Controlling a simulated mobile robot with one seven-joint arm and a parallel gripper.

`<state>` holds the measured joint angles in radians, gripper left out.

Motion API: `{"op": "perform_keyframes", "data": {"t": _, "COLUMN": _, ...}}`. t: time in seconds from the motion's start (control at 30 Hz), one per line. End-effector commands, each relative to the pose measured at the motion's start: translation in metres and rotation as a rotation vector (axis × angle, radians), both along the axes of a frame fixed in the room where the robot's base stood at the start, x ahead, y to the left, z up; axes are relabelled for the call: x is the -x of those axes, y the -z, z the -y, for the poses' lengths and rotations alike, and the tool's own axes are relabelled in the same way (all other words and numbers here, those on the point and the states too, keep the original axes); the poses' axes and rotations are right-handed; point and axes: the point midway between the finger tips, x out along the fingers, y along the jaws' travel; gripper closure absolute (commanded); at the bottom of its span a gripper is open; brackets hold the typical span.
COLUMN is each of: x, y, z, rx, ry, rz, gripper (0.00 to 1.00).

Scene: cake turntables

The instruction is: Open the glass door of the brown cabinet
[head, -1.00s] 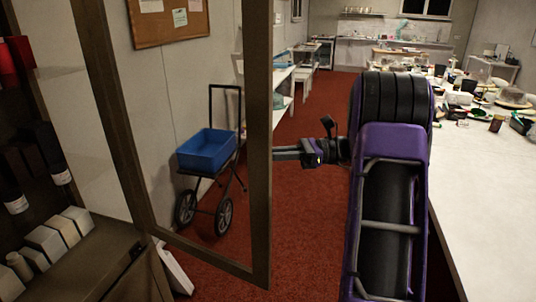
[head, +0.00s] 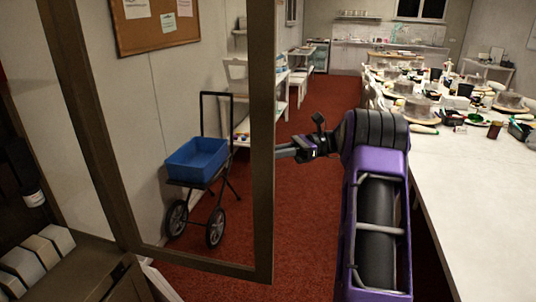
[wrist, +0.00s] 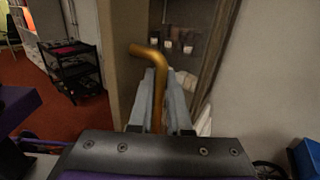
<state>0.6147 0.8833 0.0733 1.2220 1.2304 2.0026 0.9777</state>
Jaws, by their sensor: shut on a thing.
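The brown-framed glass door (head: 262,150) of the brown cabinet (head: 75,275) stands swung open, out from the cabinet at the left of the head view. In the wrist view a brass handle (wrist: 146,51) runs down between the two fingers of my gripper (wrist: 160,100), beside the door's edge (wrist: 121,50). My gripper (head: 285,150) is shut on this handle. In the head view it reaches the door's outer edge from the right, and the handle is hidden there.
A cart with a blue bin (head: 197,160) shows through the glass, by the wall. A long white table (head: 480,190) with several dishes stands at the right. Red carpet (head: 300,225) is clear between door and table. A black rolling cart (wrist: 75,70) stands left in the wrist view.

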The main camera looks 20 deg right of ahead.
Motion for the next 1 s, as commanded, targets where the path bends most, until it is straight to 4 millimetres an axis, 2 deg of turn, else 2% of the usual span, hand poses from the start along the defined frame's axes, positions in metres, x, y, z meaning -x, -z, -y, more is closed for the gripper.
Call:
{"op": "perform_keyframes", "data": {"t": 0.37, "x": 0.0, "y": 0.0, "z": 0.0, "rx": 0.001, "ry": -0.003, "rz": -0.001, "gripper": 1.0}}
{"op": "perform_keyframes", "data": {"t": 0.4, "x": 0.0, "y": 0.0, "z": 0.0, "rx": 0.001, "ry": -0.003, "rz": -0.001, "gripper": 0.82}}
{"op": "perform_keyframes", "data": {"t": 0.57, "x": 0.0, "y": 0.0, "z": 0.0, "rx": 0.0, "ry": -0.003, "rz": -0.001, "gripper": 0.54}}
{"op": "perform_keyframes", "data": {"t": 0.87, "x": 0.0, "y": 0.0, "z": 0.001, "rx": 0.0, "ry": -0.002, "rz": 0.0, "gripper": 0.54}}
{"op": "perform_keyframes", "data": {"t": 1.0, "x": 0.0, "y": 0.0, "z": 0.01, "rx": -0.001, "ry": 0.0, "rz": 0.002, "gripper": 0.54}}
